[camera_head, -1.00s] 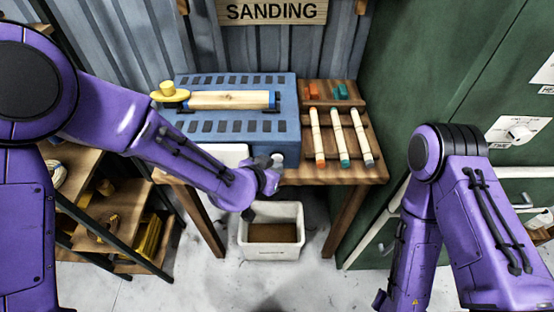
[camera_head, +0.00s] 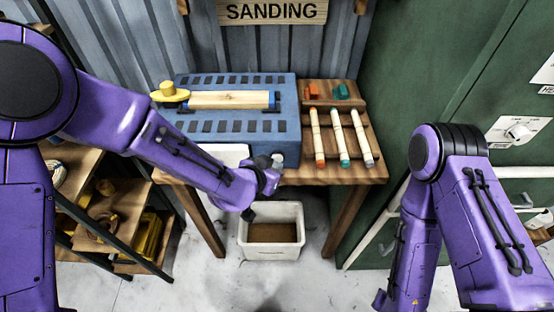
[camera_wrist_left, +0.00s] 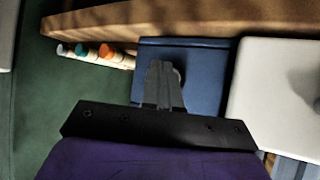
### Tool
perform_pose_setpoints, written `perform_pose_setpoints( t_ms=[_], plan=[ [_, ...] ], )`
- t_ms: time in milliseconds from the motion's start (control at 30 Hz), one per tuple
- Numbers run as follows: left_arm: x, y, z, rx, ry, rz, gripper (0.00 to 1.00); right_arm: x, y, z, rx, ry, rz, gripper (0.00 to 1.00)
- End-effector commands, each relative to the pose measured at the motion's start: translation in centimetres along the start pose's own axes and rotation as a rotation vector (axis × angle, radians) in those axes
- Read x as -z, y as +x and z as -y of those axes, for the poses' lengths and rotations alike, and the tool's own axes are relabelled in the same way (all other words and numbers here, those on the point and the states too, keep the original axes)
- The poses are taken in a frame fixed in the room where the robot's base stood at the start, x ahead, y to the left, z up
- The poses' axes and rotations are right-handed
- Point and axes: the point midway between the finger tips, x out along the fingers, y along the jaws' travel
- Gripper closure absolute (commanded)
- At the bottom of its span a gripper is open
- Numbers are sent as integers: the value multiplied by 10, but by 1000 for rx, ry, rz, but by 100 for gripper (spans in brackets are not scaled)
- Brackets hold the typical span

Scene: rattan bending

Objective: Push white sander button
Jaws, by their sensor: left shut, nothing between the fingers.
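The blue sander (camera_head: 240,130) stands on the wooden workbench under the SANDING sign. A small whitish button (camera_head: 278,160) shows at the lower right of its front face. My left gripper (camera_head: 270,172) is just in front of the button and partly covers it. In the left wrist view the left gripper (camera_wrist_left: 163,72) is shut and empty, its fingers pointing at the blue sander face (camera_wrist_left: 205,80). The pale round button (camera_wrist_left: 180,76) shows partly behind the fingertips there. I cannot tell whether they touch. My right arm is at the right; its gripper is out of view.
Several rattan sticks with coloured ends (camera_head: 344,138) lie on a rack right of the sander. A white bin (camera_head: 270,252) stands on the floor under the bench. A shelf (camera_head: 105,225) is at the left and a green cabinet (camera_head: 430,70) at the right.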

Motion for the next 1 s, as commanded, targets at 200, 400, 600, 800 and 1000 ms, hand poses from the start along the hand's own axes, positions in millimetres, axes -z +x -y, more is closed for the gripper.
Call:
perform_pose_setpoints(
  t_ms=[200, 400, 600, 800, 1000],
  plan=[
    [0, 0, 0, 0, 0, 0, 100, 0, 0, 0, 0, 0, 0, 57],
    [0, 0, 0, 0, 0, 0, 100, 0, 0, 0, 0, 0, 0, 57],
    [1, 1, 1, 0, 0, 0, 100, 0, -1, 0, 0, 0, 0, 57],
    [5, 6, 5, 1, -1, 0, 100, 1, -2, 0, 0, 0, 0, 57],
    [5, 6, 5, 1, -1, -1, 100, 1, -2, 0, 0, 0, 0, 57]
  ],
)
